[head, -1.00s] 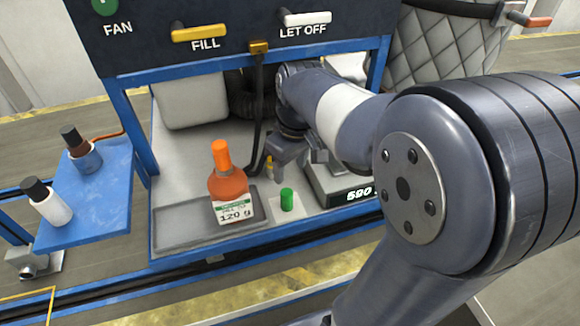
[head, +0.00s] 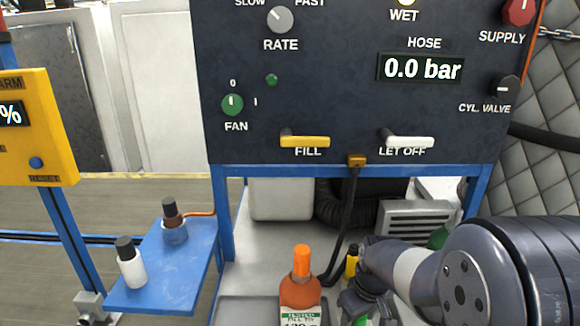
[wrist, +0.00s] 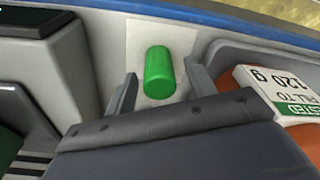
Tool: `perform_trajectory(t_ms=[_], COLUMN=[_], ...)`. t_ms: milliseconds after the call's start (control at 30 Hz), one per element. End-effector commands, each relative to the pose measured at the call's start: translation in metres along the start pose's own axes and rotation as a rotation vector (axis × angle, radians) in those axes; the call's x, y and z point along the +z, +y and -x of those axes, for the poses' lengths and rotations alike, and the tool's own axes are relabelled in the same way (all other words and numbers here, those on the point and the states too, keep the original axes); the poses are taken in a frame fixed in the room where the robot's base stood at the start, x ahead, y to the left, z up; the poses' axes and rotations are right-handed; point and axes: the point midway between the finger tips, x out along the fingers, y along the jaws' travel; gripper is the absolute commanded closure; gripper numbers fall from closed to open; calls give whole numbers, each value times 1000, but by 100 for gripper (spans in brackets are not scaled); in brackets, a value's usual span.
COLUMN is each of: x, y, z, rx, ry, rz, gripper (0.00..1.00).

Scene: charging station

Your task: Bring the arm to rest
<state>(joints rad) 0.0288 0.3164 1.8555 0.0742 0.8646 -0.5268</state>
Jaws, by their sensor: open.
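My gripper (wrist: 162,72) is open, with its two fingers apart and nothing clamped between them. A small green cylinder (wrist: 159,72) stands on a pale square just beyond the fingertips in the wrist view. In the head view my gripper (head: 355,302) is low in the picture, right of an orange bottle (head: 300,292) with a "120 g" label. The green cylinder is mostly hidden there by my gripper and the lower picture edge. The bottle's label also shows close beside the right finger in the wrist view (wrist: 275,95).
A dark panel (head: 345,80) with FILL and LET OFF handles overhangs the bench. A black hose (head: 347,215) hangs close to my wrist. A yellow alarm box (head: 38,130) stands left.

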Motion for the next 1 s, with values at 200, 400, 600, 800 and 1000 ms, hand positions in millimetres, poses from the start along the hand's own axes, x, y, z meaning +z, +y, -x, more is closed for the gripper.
perform_trajectory(t_ms=[200, 400, 600, 800, 1000], x=[-3, -3, -3, 0, -1], y=[0, 0, 0, 0, 1], z=[22, 25, 24, 9, 14], rx=[1, 1, 1, -1, 4], ry=[2, 1, 1, -2, 7], rz=[0, 0, 0, -1, 0], gripper=[48, 48, 48, 48, 48])
